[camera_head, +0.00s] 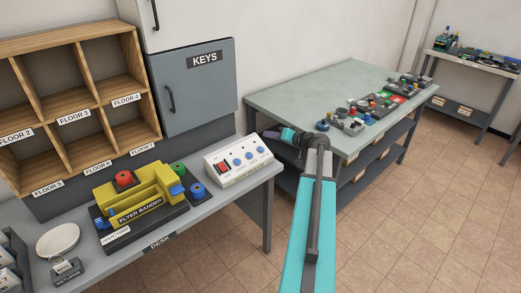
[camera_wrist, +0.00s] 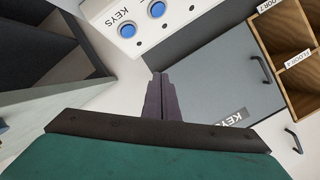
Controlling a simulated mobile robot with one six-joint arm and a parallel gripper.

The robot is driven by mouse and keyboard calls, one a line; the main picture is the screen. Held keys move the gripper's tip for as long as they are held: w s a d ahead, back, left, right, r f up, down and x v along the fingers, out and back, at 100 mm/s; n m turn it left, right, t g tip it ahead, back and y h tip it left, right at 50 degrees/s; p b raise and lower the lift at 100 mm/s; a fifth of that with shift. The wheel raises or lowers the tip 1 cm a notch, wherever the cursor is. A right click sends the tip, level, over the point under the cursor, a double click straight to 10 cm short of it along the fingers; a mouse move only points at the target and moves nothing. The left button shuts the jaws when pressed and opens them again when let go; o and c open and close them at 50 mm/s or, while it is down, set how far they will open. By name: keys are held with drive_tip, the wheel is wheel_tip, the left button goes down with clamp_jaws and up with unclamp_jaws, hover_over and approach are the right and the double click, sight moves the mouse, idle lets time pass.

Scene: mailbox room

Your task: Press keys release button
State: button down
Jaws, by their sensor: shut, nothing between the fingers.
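A white control panel (camera_head: 237,172) with a red switch and several blue buttons sits at the right end of the desk. In the wrist view its edge shows at the top, with a KEYS label (camera_wrist: 129,14) beside two blue buttons, one (camera_wrist: 127,30) and another (camera_wrist: 157,9). The grey KEYS cabinet (camera_head: 195,98) hangs above the desk with its door closed; it also shows upside down in the wrist view (camera_wrist: 205,85). My gripper (camera_head: 268,134) is just right of the panel, apart from the buttons. Its fingers (camera_wrist: 158,76) are shut and empty.
A yellow flyer bander (camera_head: 135,195) and spools stand left of the panel on the desk (camera_head: 190,225). Wooden floor-labelled pigeonholes (camera_head: 75,95) stand behind. A workbench (camera_head: 300,95) with many small parts stands to the right. Floor between is clear.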

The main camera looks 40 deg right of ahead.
sight(261, 149)
drive_tip(key=shift+s+d, duration=0.2)
drive_tip(key=w+f, duration=0.1)
drive_tip(key=f, duration=0.1)
drive_tip(key=w+f, duration=0.1)
drive_tip(key=f, duration=0.1)
drive_tip(key=w+f, duration=0.1)
drive_tip(key=f, duration=0.1)
drive_tip(key=shift+d+f+b, duration=0.2)
drive_tip(key=shift+f+b, duration=0.1)
drive_tip(key=shift+w+f+b, duration=0.35)
drive_tip(key=shift+f+b, duration=0.3)
drive_tip(key=shift+b, duration=0.15)
drive_tip(key=shift+w+f+b, duration=0.35)
drive_tip(key=shift+f+b, duration=0.4)
drive_tip(key=shift+b, duration=0.7)
idle(2.9)
drive_tip(key=shift+r, duration=0.1)
idle(0.3)
drive_tip(key=shift+s+r, duration=0.35)
drive_tip(key=shift+r, duration=0.3)
